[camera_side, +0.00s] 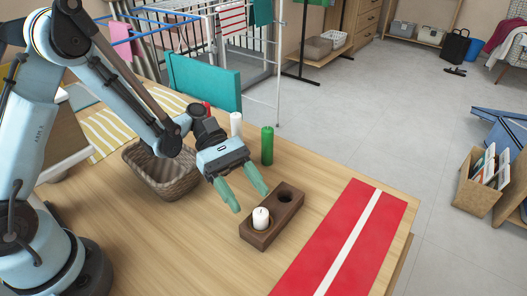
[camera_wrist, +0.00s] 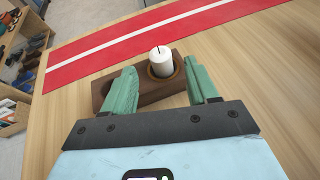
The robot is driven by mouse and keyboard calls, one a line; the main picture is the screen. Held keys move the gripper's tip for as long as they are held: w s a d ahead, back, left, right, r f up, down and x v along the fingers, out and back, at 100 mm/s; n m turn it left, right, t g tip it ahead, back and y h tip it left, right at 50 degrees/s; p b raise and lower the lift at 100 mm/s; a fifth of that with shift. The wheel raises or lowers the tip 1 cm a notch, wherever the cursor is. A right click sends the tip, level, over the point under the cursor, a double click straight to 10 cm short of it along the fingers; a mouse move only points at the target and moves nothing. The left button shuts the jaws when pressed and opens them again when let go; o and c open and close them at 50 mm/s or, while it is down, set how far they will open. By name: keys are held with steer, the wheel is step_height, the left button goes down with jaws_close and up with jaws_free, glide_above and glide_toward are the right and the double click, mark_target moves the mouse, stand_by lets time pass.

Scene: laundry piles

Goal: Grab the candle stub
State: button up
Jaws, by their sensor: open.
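The candle stub (camera_side: 261,218) is short and white with a dark wick. It stands upright in one hole of a dark wooden block (camera_side: 284,216); the block's other hole is empty. My gripper (camera_side: 252,199) is open and empty, above the table just left of the block in the side view. In the wrist view, the candle stub (camera_wrist: 161,62) shows beyond and between the green fingers of my gripper (camera_wrist: 163,88), nearer the right finger. The fingers hide parts of the block (camera_wrist: 150,93) there.
A tall green candle (camera_side: 267,146), a white candle (camera_side: 236,124) and a partly hidden red one (camera_side: 206,108) stand behind my gripper. A wicker basket (camera_side: 163,178) sits to the left. A red runner with a white stripe (camera_side: 335,250) lies right of the block. Bare wood surrounds the block.

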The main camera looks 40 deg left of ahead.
mark_target(260, 212)
steer(key=shift+x, duration=2.8)
steer(key=shift+r, duration=0.2)
steer(key=c, duration=1)
steer(key=shift+c, duration=0.2)
steer(key=shift+r, duration=0.65)
step_height(260, 212, up, 3)
steer(key=s+d+r, duration=0.5)
steer(key=s+r, duration=0.1)
steer(key=s, duration=0.4)
steer(key=shift+s+r, duration=0.3)
steer(key=shift+r, duration=0.05)
